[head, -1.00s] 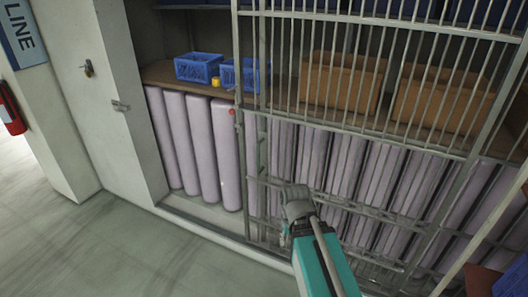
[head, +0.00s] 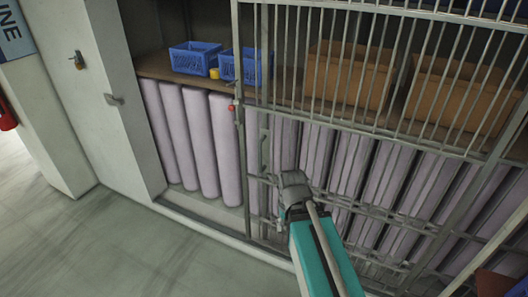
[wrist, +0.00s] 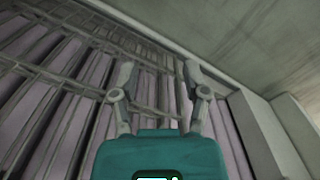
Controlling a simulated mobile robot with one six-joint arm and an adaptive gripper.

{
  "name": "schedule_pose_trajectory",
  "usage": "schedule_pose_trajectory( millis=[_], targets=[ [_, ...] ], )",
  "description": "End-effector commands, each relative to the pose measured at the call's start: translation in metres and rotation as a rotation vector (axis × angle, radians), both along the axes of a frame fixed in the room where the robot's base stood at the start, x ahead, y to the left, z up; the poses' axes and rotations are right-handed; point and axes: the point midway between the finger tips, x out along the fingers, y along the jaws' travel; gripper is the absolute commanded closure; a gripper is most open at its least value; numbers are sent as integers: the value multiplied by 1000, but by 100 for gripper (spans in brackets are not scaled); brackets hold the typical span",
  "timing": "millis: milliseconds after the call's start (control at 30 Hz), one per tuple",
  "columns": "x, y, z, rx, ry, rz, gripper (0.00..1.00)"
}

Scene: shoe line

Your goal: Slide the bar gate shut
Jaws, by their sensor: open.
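The grey metal bar gate (head: 377,133) covers the middle and right of the shelving in the head view. Its left upright edge (head: 240,60) stands apart from the pale pillar (head: 128,110), leaving a gap open on the left. A small vertical handle-like piece (head: 264,150) is near that edge. My gripper (head: 293,182) is in front of the gate's lower part, right of the edge. In the wrist view my gripper (wrist: 158,75) has its two fingers spread, with gate bars showing between and beyond them. Contact with a bar cannot be told.
Pale lilac rolls (head: 208,145) stand upright in the gap and behind the bars. Blue crates (head: 195,60) and brown boxes (head: 345,80) sit on the shelf. Open floor (head: 130,250) lies at front left.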

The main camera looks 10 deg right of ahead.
Motion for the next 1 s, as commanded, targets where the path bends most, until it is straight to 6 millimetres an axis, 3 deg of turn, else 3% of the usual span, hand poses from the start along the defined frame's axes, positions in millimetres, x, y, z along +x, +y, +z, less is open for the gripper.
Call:
schedule_pose_trajectory(
  millis=[467, 633, 767, 1000],
  targets=[
    [0, 0, -1, -2, -1, -2, 41],
    [10, -4, -9, -38, -24, -32, 41],
    [27, -8, -22, -107, -74, -85, 41],
    [86, -31, -51, -305, -278, -257, 41]
  ],
)
